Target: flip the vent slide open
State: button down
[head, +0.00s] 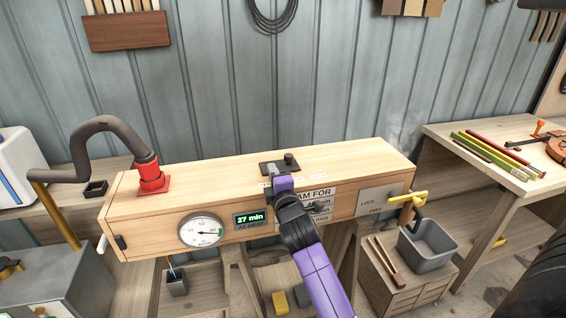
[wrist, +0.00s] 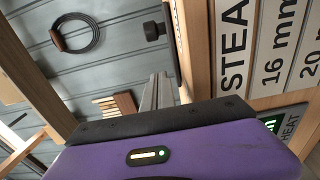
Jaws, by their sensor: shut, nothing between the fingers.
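The vent slide (head: 270,168) is a dark plate with a black knob (head: 290,158) on top of the long wooden steam box (head: 215,174). The knob stands at the plate's right side. My gripper (head: 275,180), on the purple arm, is at the front top edge of the box, just in front of the plate, and hides part of it. In the wrist view my grey fingers (wrist: 158,92) are together and empty. The black knob (wrist: 153,31) shows beyond them, apart from the fingertips. I cannot tell whether the slide's opening is covered.
The box front carries a round gauge (head: 202,231), a green display (head: 250,219) and a steam-time sign (head: 318,193). A red hose fitting (head: 151,175) stands on the box's left end. A yellow-handled latch (head: 408,197) is at the right end, with faint steam behind. The box top is otherwise mostly clear.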

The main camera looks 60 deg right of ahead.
aim_at(283, 165)
jog(key=shift+x, duration=1.05)
jog(key=shift+s+d+r+p, duration=0.15)
jog(key=shift+s+d+p, duration=0.65)
jog(key=shift+d, duration=0.1)
jog(key=shift+s+d, duration=0.4)
jog(key=shift+d, duration=0.2)
